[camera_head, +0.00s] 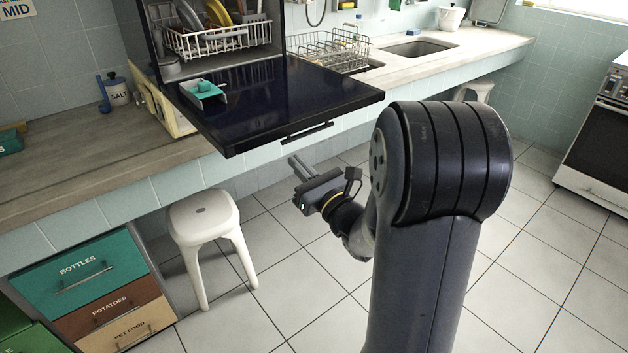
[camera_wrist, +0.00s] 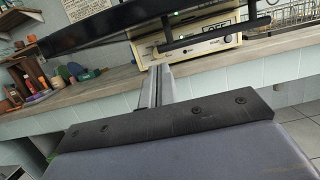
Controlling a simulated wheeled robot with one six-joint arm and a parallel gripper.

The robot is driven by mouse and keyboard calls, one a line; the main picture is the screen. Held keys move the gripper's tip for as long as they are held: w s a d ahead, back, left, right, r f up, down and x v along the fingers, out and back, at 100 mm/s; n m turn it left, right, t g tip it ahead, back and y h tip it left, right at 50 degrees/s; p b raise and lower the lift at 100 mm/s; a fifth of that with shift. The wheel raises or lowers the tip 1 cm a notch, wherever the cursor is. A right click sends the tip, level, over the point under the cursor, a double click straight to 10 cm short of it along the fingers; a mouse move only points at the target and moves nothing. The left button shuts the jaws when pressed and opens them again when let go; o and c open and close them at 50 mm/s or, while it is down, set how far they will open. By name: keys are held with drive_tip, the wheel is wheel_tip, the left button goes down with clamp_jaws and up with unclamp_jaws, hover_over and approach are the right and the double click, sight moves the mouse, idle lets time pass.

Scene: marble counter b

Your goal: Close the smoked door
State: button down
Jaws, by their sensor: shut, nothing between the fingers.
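The smoked door (camera_head: 290,95) is a dark glossy panel that hangs open, folded down flat in front of a cabinet. A black bar handle (camera_head: 307,132) runs along its front edge.
A white dish rack (camera_head: 222,40) with plates stands inside the cabinet. A cream appliance (camera_wrist: 190,40) sits on the counter under the door. A white stool (camera_head: 203,215) stands below at left. The tiled floor around my arm is clear.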

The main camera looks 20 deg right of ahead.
drive_tip(key=shift+w+a+r+p, duration=0.1)
drive_tip(key=shift+w+r+p, duration=0.2)
drive_tip(key=shift+r, duration=0.8)
drive_tip(key=shift+w+a+r+p, duration=0.15)
drive_tip(key=shift+w+r, duration=0.2)
drive_tip(key=shift+r, duration=0.75)
drive_tip(key=shift+r, duration=0.15)
